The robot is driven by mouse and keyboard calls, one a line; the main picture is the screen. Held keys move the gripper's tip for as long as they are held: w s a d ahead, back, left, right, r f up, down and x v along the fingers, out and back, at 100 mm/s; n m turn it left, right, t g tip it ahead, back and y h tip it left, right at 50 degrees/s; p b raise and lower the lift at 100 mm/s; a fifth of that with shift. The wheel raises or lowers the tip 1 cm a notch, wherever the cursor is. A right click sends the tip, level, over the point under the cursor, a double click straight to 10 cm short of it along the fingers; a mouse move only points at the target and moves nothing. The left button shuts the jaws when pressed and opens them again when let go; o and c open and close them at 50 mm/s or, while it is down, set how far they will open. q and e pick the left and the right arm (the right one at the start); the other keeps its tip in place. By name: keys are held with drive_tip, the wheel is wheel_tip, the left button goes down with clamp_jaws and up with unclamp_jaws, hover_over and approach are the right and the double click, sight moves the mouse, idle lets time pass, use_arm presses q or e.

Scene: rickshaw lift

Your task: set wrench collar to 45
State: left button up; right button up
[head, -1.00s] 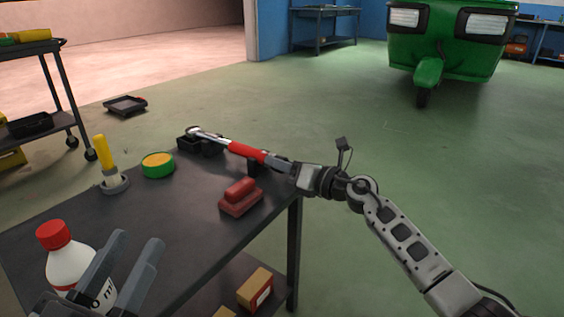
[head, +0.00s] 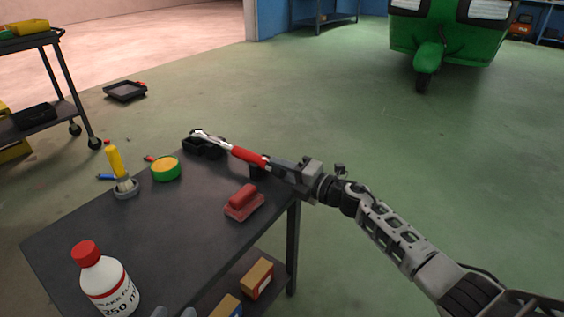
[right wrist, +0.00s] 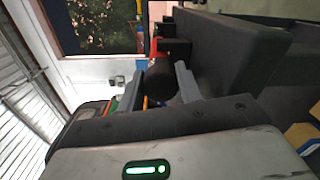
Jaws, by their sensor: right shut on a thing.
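The torque wrench (head: 249,155), with a red sleeve and bright metal head, lies along the far right edge of the dark bench. Its head end is over a black holder (head: 200,147) on the bench. My right gripper (head: 285,171) is shut on its near, dark end. In the right wrist view, a black cylindrical end (right wrist: 159,82) of the wrench sits between the two grey fingers. No collar scale can be read. My left gripper (head: 174,312) shows only its fingertips at the bottom edge; they are apart, with nothing seen between them.
On the bench (head: 165,225) are a white bottle with a red cap (head: 106,282), a green-rimmed yellow tin (head: 166,169), a yellow-handled tool (head: 116,165) and a red block (head: 243,202). Boxes (head: 258,278) sit on the lower shelf. Floor to the right is open.

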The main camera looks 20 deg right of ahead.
use_arm(q)
drive_tip(key=shift+s+a+f+p, duration=0.15)
drive_tip(key=shift+a+p, duration=0.1)
drive_tip(key=shift+p, duration=0.25)
use_arm(e)
drive_tip(key=shift+m, duration=1)
use_arm(q)
drive_tip(key=shift+m, duration=0.3)
drive_tip(key=shift+f, duration=0.15)
use_arm(e)
drive_tip(key=o, duration=1)
